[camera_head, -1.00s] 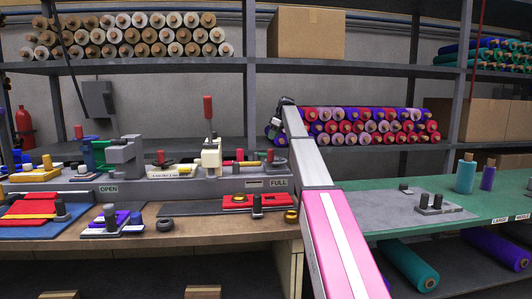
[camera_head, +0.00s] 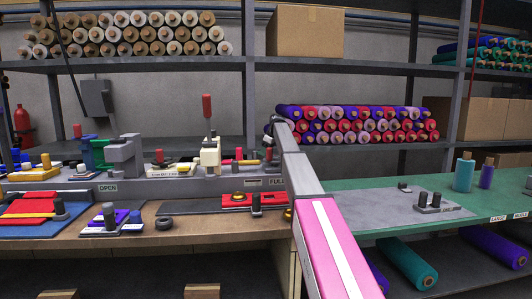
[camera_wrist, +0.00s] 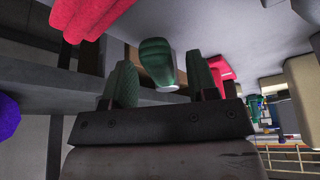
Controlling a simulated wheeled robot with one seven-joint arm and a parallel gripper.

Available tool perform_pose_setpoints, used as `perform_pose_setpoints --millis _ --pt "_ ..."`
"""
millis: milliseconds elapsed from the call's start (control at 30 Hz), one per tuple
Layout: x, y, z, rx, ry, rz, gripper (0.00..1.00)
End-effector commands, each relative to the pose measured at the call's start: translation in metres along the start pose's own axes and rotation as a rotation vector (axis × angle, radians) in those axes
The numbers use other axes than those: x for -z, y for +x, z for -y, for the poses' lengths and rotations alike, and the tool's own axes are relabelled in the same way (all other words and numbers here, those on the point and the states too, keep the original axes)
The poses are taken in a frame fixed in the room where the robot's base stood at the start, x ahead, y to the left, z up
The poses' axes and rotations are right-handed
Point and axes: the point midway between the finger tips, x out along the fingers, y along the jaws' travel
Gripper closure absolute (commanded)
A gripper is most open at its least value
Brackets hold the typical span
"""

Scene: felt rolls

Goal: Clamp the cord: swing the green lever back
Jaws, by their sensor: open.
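In the wrist view my gripper (camera_wrist: 160,78) is open, with its two green-padded fingers apart. A rounded dark green grip (camera_wrist: 155,60), which looks like the green lever, shows between and beyond the fingers. I cannot tell whether either finger touches it. Its base and the cord cannot be made out. In the head view my pink and grey arm reaches up over the bench, and my gripper cannot be made out there. I cannot pick out the green lever for sure in that view.
The brown workbench (camera_head: 215,228) carries a grey raised ledge with fixtures, a red-handled cream press (camera_head: 210,150) and an OPEN label (camera_head: 108,188). A green table (camera_head: 380,225) stands to the right. In the wrist view a red shape (camera_wrist: 92,18) is at upper left.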

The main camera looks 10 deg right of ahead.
Motion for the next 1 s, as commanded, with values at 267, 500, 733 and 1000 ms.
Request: perform_pose_setpoints --millis 267,500,733,1000 --pt "0.000 0.000 0.000 0.000 0.000 0.000 1.00" --pt "0.000 -0.001 0.001 -0.004 0.010 0.000 1.00" --pt "0.000 0.000 0.008 -0.036 0.087 -0.001 1.00" --pt "0.002 0.000 0.022 -0.119 0.284 -0.001 1.00"
